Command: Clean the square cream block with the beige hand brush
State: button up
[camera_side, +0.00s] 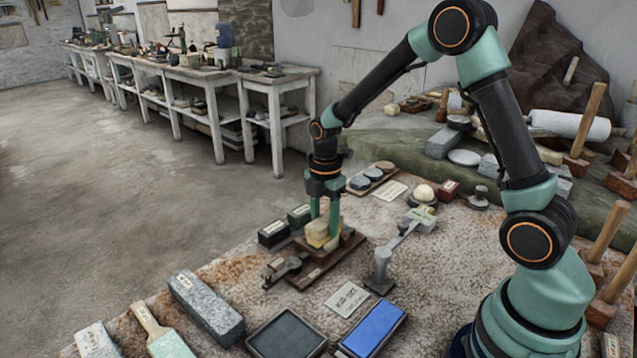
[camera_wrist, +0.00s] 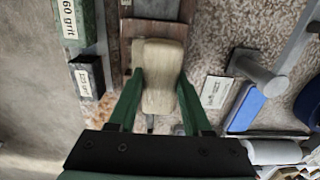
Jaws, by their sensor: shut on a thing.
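My gripper (camera_side: 323,222) points down with its green fingers shut on the beige hand brush (camera_side: 316,228), over a brown wooden board (camera_side: 312,274). In the wrist view my gripper (camera_wrist: 161,88) has one finger on each side of the brush (camera_wrist: 160,75), which lies lengthwise between them. A yellowish part shows just below the brush in the side view, low over the board. I cannot tell whether it is bristles or the square cream block. No separate cream block can be made out; the brush and fingers cover that spot.
A dark clamp (camera_side: 286,267) sits at the board's near end. Dark grit blocks (camera_side: 273,233) stand to its left. A grey metal stand (camera_side: 382,268) rises on the right. A grey stone bar (camera_side: 207,307), a dark tray (camera_side: 287,335) and a blue slab (camera_side: 373,328) lie in front.

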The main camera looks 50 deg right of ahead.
jog(key=shift+d, duration=0.85)
jog(key=shift+a+r, duration=0.35)
jog(key=shift+a, duration=0.25)
jog(key=shift+a+r, duration=0.3)
jog(key=shift+a, duration=0.25)
jog(key=shift+f, duration=0.7)
jog(key=shift+a, duration=1.05)
